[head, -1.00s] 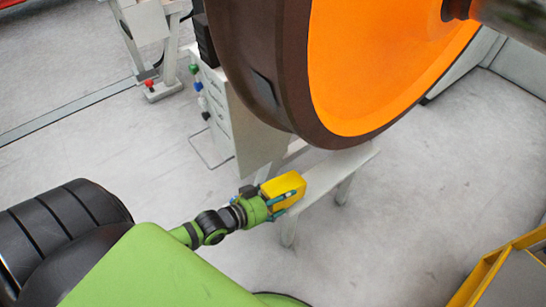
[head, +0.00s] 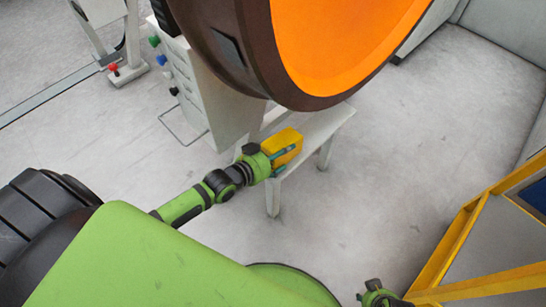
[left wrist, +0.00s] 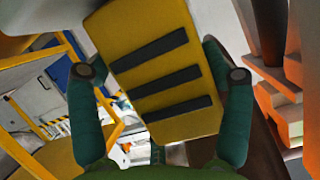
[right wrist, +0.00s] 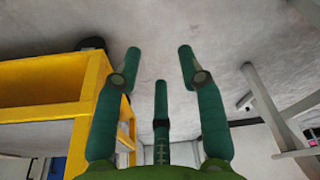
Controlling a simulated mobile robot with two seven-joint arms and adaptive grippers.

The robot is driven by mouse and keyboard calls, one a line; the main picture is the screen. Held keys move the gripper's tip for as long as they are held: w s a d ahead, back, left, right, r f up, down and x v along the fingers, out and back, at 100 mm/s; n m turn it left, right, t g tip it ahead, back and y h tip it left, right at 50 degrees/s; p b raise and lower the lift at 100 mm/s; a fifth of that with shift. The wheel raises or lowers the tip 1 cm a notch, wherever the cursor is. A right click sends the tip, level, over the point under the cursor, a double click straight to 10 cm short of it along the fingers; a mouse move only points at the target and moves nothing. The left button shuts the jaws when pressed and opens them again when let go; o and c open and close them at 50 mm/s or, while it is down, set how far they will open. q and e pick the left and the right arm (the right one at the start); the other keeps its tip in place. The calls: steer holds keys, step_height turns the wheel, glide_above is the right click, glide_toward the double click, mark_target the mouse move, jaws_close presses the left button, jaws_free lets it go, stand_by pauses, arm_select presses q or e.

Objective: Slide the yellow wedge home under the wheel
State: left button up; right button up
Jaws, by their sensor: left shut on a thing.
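The yellow wedge (head: 284,142) is at the near left end of a pale grey bench, close to the wheel's lower edge in the head view. I cannot tell whether it rests on the bench. My left gripper (head: 277,160) is shut on it. In the left wrist view the wedge (left wrist: 160,75), with black strips across its face, lies between the left fingers (left wrist: 163,85). The large wheel (head: 345,40) has an orange face and dark brown rim. My right gripper (head: 378,297) is at the bottom edge; in the right wrist view its fingers (right wrist: 158,75) are spread and empty.
The pale bench (head: 325,125) stands on thin legs below the wheel. A grey cabinet (head: 190,95) with coloured buttons stands left of it. A yellow-framed structure (head: 465,230) is at the right, near my right gripper. Grey floor (head: 400,150) between is clear.

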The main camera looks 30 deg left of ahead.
mark_target(300, 136)
arm_select(q)
steer(key=shift+w+d+b, duration=0.2)
steer(key=shift+w+d, duration=0.1)
steer(key=shift+w, duration=0.55)
steer(key=shift+w+d+b, duration=0.15)
steer(key=shift+w+d, duration=0.15)
steer(key=shift+w, duration=0.5)
steer(key=shift+w+d+b, duration=0.2)
steer(key=shift+w+d, duration=0.05)
steer(key=shift+w, duration=0.4)
steer(key=shift+w+d+b, duration=0.2)
steer(key=shift+w, duration=0.4)
steer(key=shift+w+d+b, duration=0.2)
steer(key=shift+w+b, duration=0.05)
steer(key=shift+w, duration=0.35)
steer(key=shift+w+d+b, duration=0.2)
steer(key=shift+w, duration=0.4)
steer(key=shift+w+d+b, duration=0.25)
steer(key=shift+w, duration=0.3)
steer(key=shift+w+d+b, duration=0.2)
steer(key=shift+w+b, duration=0.05)
steer(key=shift+w, duration=0.3)
arm_select(e)
step_height(300, 136, up, 9)
steer(key=w, duration=0.1)
steer(key=shift+w+f+t, duration=0.15)
steer(key=shift+w+t, duration=0.15)
arm_select(q)
steer(key=o, duration=1.6)
steer(key=shift+c, duration=0.2)
